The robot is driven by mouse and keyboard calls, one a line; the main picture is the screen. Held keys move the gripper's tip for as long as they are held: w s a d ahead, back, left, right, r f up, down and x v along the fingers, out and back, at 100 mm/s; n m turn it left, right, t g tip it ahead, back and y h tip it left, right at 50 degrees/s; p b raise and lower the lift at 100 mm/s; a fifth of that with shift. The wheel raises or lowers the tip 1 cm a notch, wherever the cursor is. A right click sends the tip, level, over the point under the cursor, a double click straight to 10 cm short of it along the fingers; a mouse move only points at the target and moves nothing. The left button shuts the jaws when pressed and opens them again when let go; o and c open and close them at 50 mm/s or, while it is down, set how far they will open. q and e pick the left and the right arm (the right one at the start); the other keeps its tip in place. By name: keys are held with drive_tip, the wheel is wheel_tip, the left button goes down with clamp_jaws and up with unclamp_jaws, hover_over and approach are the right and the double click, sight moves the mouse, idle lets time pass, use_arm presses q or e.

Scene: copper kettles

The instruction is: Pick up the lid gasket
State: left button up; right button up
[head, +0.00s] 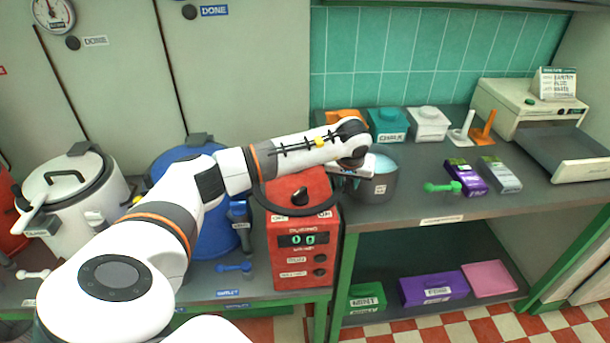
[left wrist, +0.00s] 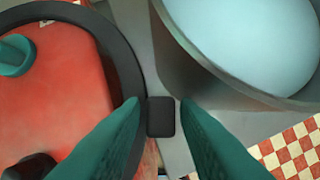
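The lid gasket looks like a black ring (head: 265,203) lying on top of the red scale (head: 301,262) in the head view. In the left wrist view the ring (left wrist: 133,75) curves over the red top, and a small dark block, apparently its tab (left wrist: 160,117), sticks out at its right side. My left gripper (left wrist: 159,106) is open, with its two teal fingers on either side of the tab and visible gaps to it. In the head view the wrist hides part of the ring, and the fingers do not show. My right gripper is not in view.
A grey pot (head: 377,183) with pale blue contents stands close right of the scale. A blue container (head: 185,155) and a white lidded kettle (head: 70,190) stand left. Purple and grey boxes, a green scoop (head: 442,187) and a cream machine (head: 520,105) are further right.

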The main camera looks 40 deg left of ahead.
use_arm(q)
clamp_jaws()
